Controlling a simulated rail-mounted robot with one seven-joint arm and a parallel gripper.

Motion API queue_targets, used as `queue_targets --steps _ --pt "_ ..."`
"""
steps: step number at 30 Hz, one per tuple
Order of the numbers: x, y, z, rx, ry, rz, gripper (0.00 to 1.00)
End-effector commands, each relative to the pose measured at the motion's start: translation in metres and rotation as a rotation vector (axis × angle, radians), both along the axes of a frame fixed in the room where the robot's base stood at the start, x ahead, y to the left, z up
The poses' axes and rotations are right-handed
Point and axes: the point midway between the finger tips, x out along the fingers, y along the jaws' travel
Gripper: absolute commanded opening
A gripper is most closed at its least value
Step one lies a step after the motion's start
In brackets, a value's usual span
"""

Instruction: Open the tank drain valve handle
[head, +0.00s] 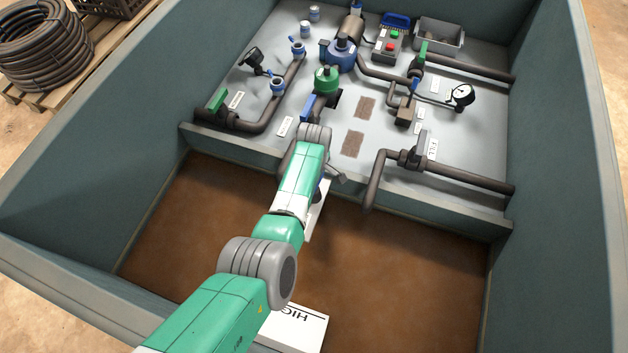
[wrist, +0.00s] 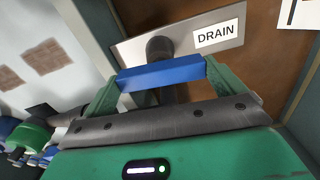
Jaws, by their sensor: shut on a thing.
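The tank drain valve handle (wrist: 160,74) is a blue bar in the middle of the wrist view. It lies crosswise in front of a dark pipe stub (wrist: 160,47). A pale plate behind it carries a white DRAIN label (wrist: 215,37). My gripper (wrist: 163,71) has its green fingers at the two ends of the blue bar and is shut on it. In the head view my arm reaches down over the tank's inner wall and hides most of the gripper and handle. Part of the pale drain plate (head: 318,212) shows beside the arm.
The tank floor (head: 390,270) is brown and mostly clear. The raised grey deck holds a blue pump (head: 340,55), several pipes, a gauge (head: 462,95) and a valve by a FILL label (head: 432,149). A white HIGH sign (head: 300,328) stands near the front wall.

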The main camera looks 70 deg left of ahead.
Motion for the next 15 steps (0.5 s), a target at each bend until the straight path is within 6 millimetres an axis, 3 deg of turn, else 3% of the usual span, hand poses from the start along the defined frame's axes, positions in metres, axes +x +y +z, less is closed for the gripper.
queue_targets --steps 15 --pt "0.0002 0.0007 0.0014 0.001 -0.001 0.105 0.72"
